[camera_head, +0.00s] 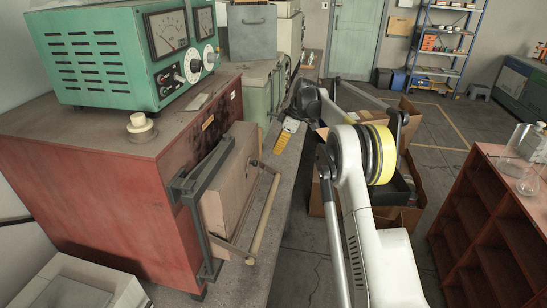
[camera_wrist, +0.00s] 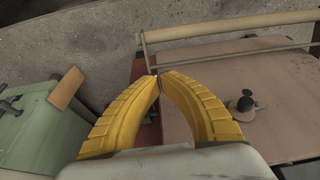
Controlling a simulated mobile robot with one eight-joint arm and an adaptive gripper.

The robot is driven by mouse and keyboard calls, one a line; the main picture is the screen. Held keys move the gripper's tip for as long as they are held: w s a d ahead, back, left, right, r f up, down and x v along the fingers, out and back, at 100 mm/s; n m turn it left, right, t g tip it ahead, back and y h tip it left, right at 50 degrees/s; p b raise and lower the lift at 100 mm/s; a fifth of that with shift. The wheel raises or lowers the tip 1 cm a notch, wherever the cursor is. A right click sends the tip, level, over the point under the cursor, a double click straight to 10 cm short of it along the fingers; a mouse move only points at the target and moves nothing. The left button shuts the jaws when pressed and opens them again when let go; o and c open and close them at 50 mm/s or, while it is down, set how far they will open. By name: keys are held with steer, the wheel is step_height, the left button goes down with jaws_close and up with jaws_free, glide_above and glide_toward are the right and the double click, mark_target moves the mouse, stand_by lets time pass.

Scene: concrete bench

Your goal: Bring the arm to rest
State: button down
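My gripper (camera_head: 288,135) shows in the head view as yellow fingers above the bench, beyond the red furnace (camera_head: 60,150) and its front door (camera_head: 228,175). In the wrist view, the two yellow fingers of my gripper (camera_wrist: 159,78) curve together and their tips meet or nearly meet. No held object shows between them. The tan furnace door (camera_wrist: 215,95) lies beneath and right of the fingers there, with its pale handle bar (camera_wrist: 240,22) across the top. My white arm with a yellow ring reaches over the aisle right of the bench in the head view.
A green meter unit (camera_head: 110,60) stands on the furnace. Green boxes stand farther along the bench; one green box (camera_wrist: 30,125) shows left in the wrist view. A cardboard box (camera_head: 410,215) is on the floor by my arm. A red shelf (camera_head: 490,220) stands right.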

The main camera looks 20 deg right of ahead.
steer(key=s+a+r+m+t+h+b, duration=0.1)
steer(key=s+a+r+m+h+b, duration=0.2)
steer(key=s+r, duration=0.85)
steer(key=s+a+r+m+t+b, duration=0.15)
steer(key=s+a+m, duration=0.25)
steer(key=s, duration=0.6)
steer(key=s+a+f+m+t+b, duration=0.1)
steer(key=s+f, duration=0.5)
steer(key=s, duration=0.6)
steer(key=s+a+f+m+t+b, duration=0.1)
steer(key=s+f, duration=0.5)
steer(key=s, duration=0.6)
steer(key=a+m+b, duration=0.1)
steer(key=m+b, duration=0.1)
steer(key=m, duration=0.1)
steer(key=shift+s+a+h, duration=0.25)
steer(key=shift+s+h, duration=0.1)
steer(key=shift+h, duration=0.05)
steer(key=shift+t, duration=0.25)
